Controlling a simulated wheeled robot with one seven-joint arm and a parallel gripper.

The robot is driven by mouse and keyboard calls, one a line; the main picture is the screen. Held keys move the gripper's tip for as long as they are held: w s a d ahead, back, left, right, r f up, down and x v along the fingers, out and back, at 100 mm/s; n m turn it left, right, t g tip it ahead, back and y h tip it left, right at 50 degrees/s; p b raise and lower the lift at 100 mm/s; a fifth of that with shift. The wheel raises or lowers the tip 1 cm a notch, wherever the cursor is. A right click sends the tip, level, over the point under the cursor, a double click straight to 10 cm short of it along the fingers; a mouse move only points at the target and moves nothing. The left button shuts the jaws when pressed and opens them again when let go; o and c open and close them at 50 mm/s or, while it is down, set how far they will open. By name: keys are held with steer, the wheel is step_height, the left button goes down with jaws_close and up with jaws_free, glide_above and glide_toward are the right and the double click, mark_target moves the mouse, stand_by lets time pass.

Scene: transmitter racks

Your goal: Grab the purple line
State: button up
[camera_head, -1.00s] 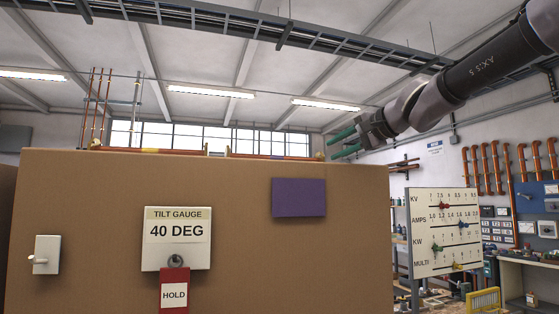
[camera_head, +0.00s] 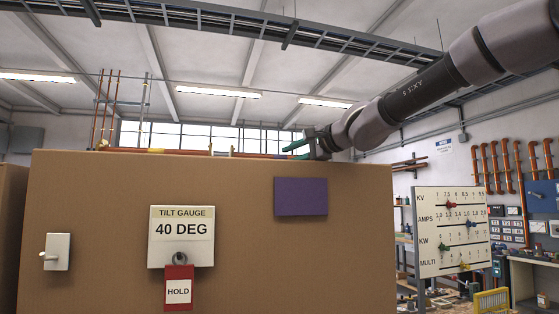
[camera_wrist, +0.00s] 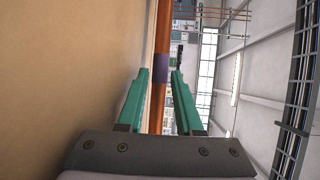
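A copper-coloured pipe with a purple band (camera_wrist: 161,68) runs lengthwise through the wrist view, beside a tan surface. My gripper (camera_wrist: 160,74) has two green fingers spread apart, one on each side of the pipe in that picture. The band shows between the fingertips. I cannot tell whether the pipe is within the fingers' reach or beyond them. In the head view my gripper (camera_head: 297,149) is at the top edge of the tan cabinet (camera_head: 110,245), near its right end. The purple band cannot be made out there.
The cabinet front carries a purple panel (camera_head: 300,196), a tilt gauge (camera_head: 181,236) reading 40 DEG, a red HOLD tag (camera_head: 178,289) and a light switch-like plate (camera_head: 57,251). A meter board (camera_head: 452,232) stands to the right. A cable tray (camera_head: 330,38) hangs overhead.

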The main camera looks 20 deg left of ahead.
steer(key=shift+x, duration=1.05)
jaws_close()
stand_by(0.6)
